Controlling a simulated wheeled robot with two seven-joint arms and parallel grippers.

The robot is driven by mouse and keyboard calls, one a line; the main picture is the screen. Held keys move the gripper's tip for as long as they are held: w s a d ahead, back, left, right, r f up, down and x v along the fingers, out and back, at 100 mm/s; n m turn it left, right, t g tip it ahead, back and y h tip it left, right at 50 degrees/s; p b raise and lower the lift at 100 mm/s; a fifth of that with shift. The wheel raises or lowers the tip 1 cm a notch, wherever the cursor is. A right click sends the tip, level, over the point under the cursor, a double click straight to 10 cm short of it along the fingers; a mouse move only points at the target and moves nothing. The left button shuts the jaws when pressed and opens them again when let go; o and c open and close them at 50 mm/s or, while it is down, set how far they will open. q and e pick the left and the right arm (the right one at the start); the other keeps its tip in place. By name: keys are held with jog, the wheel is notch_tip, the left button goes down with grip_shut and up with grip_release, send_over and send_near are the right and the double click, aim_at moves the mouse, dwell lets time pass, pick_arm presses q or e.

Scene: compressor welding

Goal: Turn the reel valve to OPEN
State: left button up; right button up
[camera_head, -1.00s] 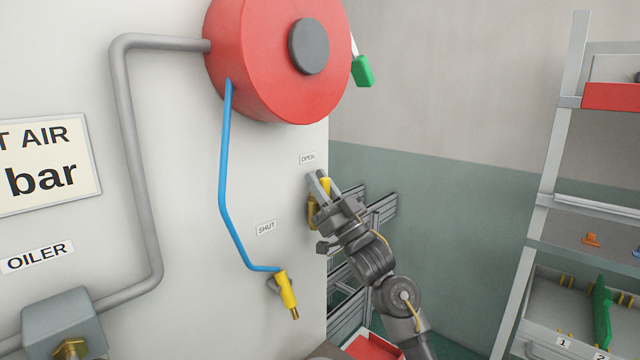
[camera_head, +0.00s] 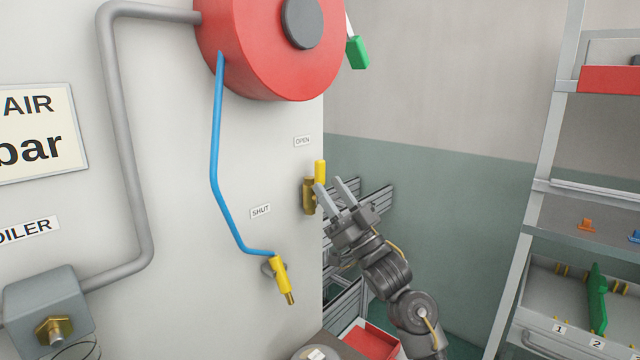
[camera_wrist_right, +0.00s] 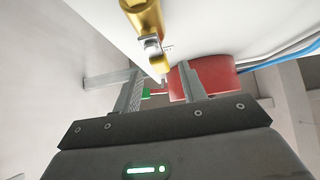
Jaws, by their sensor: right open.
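The reel valve has a brass body (camera_head: 309,196) on the right edge of the white panel, below the OPEN label (camera_head: 302,141). Its yellow handle (camera_head: 320,173) stands upright, pointing up, with the SHUT label (camera_head: 260,211) lower to the left. My right gripper (camera_head: 330,186) is open and empty, just right of and below the handle; one fingertip overlaps the valve in the picture. In the right wrist view, the brass valve body (camera_wrist_right: 143,16) shows above the two spread fingers (camera_wrist_right: 158,72). My left gripper is out of view.
The red hose reel (camera_head: 255,50) hangs above, with a blue hose (camera_head: 214,150) down to a yellow nozzle (camera_head: 282,280). A green tag (camera_head: 357,52) hangs beside the reel. A shelf rack (camera_head: 545,150) stands at the right.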

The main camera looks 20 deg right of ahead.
jog(key=b+v, duration=0.1)
jog(key=v, duration=0.3)
jog(key=shift+f, duration=0.1)
dwell(0.6)
